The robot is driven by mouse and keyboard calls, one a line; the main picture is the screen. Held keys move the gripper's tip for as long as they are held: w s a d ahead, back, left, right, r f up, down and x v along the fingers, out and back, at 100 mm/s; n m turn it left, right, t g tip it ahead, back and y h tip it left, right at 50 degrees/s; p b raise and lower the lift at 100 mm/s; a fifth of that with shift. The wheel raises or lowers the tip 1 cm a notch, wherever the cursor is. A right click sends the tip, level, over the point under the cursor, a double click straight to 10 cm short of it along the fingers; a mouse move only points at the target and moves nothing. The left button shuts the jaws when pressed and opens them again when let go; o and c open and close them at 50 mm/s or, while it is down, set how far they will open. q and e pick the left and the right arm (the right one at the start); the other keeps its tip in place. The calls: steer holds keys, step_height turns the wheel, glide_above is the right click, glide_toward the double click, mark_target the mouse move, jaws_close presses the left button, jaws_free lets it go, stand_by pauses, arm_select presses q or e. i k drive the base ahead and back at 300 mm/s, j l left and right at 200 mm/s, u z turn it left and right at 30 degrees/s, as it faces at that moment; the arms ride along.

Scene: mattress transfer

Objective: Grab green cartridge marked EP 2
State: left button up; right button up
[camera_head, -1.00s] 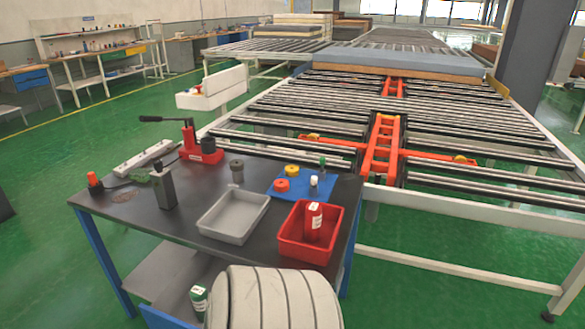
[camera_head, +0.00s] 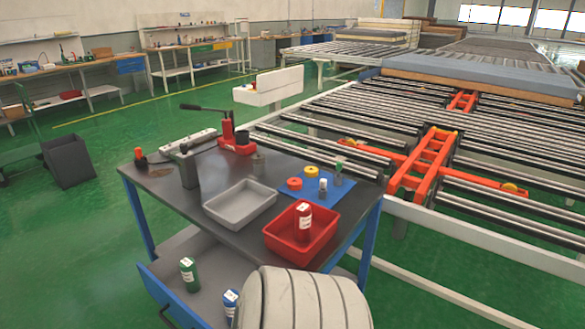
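A green cartridge (camera_head: 188,275) with a white top and white label stands upright in the lower drawer or shelf (camera_head: 208,272) of the workbench. The label is too small to read. A blue cartridge (camera_head: 230,303) with a white top stands to its right, partly cut off by a large ridged cream shape in front. A red cartridge (camera_head: 303,222) with a white top stands in the red tray (camera_head: 285,250) on the bench top. Neither of my grippers shows in this view.
The dark bench top (camera_head: 165,185) also holds a grey tray (camera_head: 240,203), a red press (camera_head: 236,140) and a blue mat (camera_head: 330,192) with small parts. A roller conveyor (camera_head: 440,180) runs behind and to the right. Green floor is open at left.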

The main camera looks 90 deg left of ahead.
mark_target(188, 268)
steer(key=i+u, duration=0.2)
steer(key=u, duration=0.25)
steer(key=i+u, duration=0.2)
steer(key=u, duration=0.2)
steer(key=i+u, duration=0.15)
steer(key=u, duration=0.3)
steer(key=i+l+u, duration=0.15)
steer(key=u, duration=0.25)
